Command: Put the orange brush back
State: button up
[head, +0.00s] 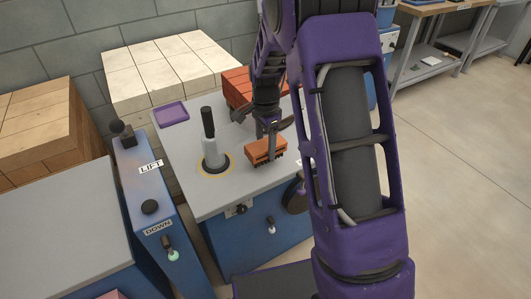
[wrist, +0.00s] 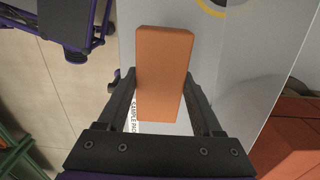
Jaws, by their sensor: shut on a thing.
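The orange brush (head: 262,151) has an orange block body with dark bristles underneath. My gripper (head: 269,130) is shut on it from above, near the right side of the grey tabletop (head: 215,200). In the wrist view, the brush (wrist: 164,60) lies between the two dark fingers of my gripper (wrist: 163,92), its long side pointing away from the wrist. I cannot tell whether the bristles touch the tabletop or hang just above it. A small purple tray (head: 171,113) lies empty at the back left of the tabletop.
A pale cylinder with a black handle (head: 210,140) stands inside a yellow ring, left of the brush. Red bricks (head: 237,84) are stacked behind. A blue lift post (head: 150,195) stands at the left. The tabletop's front part is clear.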

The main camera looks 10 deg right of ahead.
aim_at(265, 144)
jog(key=shift+f, duration=1.45)
jog(key=shift+f, duration=0.1)
jog(key=o, duration=1.2)
notch_tip(265, 144, up, 12)
jog(key=shift+r+p, duration=0.15)
jog(key=shift+p, duration=0.65)
